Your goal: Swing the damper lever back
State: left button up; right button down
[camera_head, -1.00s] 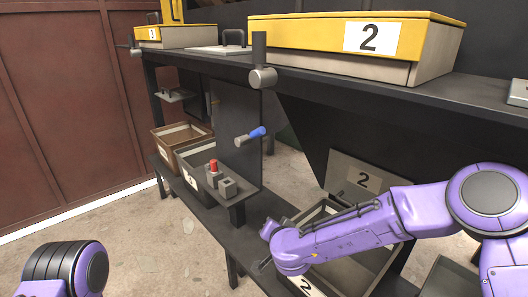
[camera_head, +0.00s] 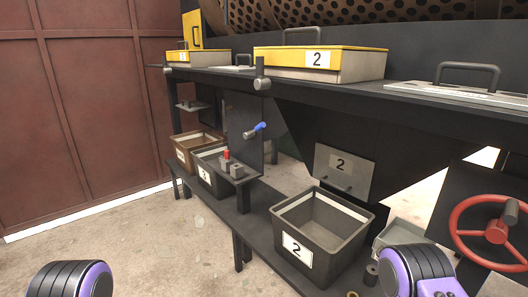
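A dark lever with a round grey hub (camera_head: 261,84) stands upright on the front edge of the dark bench, below the yellow box marked 2. A similar lever (camera_head: 167,67) is at the bench's far left end. A blue-handled lever (camera_head: 257,129) sticks out from the dark upright panel under the bench, its handle tilted up to the right. No label shows which is the damper lever. Purple and black parts of my arms show at the bottom left and bottom right, apart from all levers. Both grippers are out of view.
A yellow-topped box (camera_head: 355,66) marked 2 sits on the bench (camera_head: 350,93). An open bin (camera_head: 340,262) marked 2 stands on the low shelf. A red button (camera_head: 226,154) is on a small ledge. A red handwheel (camera_head: 459,232) is at right. Floor at left is clear.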

aim_at(249, 134)
jog(key=u, duration=0.05)
jog(key=k, duration=0.15)
jog(key=u, duration=1.2)
jog(key=i, duration=0.85)
jog(key=z, duration=1.3)
